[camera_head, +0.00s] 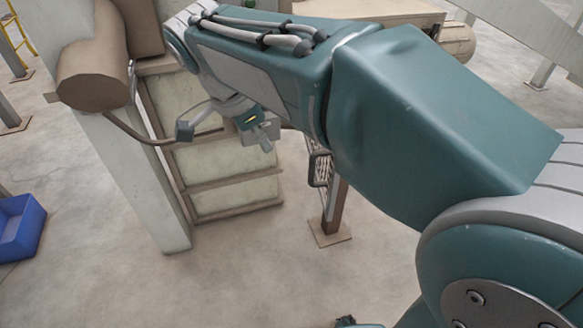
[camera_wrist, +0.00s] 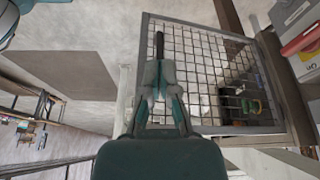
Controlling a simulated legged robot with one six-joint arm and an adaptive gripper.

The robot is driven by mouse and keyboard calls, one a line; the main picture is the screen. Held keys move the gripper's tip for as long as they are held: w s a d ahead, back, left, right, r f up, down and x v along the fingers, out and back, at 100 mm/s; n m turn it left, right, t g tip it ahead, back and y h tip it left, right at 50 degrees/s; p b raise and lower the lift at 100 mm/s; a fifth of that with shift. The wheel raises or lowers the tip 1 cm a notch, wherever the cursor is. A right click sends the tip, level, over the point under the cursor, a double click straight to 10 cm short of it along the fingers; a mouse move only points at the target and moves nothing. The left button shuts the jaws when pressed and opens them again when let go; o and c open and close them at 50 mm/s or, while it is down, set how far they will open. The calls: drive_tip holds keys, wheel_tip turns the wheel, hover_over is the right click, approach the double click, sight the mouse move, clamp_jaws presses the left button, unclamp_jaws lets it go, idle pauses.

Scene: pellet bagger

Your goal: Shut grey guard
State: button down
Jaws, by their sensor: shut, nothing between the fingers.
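The grey guard (camera_wrist: 200,60) is a framed wire-mesh panel filling the upper middle of the wrist view. In the head view a narrow part of its mesh (camera_head: 325,175) shows below my arm beside a brown post; the rest is hidden. A dark upright bar, seemingly its handle (camera_wrist: 160,45), shows just beyond my fingertips. My gripper (camera_wrist: 160,80) is shut and empty, in front of the mesh near its left side; I cannot tell whether it touches. How far the guard stands open is unclear.
Pale panelled machine casing (camera_head: 232,165) stands behind my gripper, with a grey post (camera_head: 145,180) to its left. A blue bin (camera_head: 18,228) is on the floor at far left. A red-and-grey box (camera_wrist: 298,35) is at right in the wrist view. Foreground floor is mostly clear.

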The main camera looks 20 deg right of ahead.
drive_tip(key=d+f+m, duration=0.1)
drive_tip(key=d+f, duration=0.5)
drive_tip(key=f, duration=0.3)
drive_tip(key=shift+w+d, duration=0.2)
drive_tip(key=shift+w, duration=0.2)
drive_tip(key=shift+d+h, duration=0.1)
drive_tip(key=shift+h, duration=0.2)
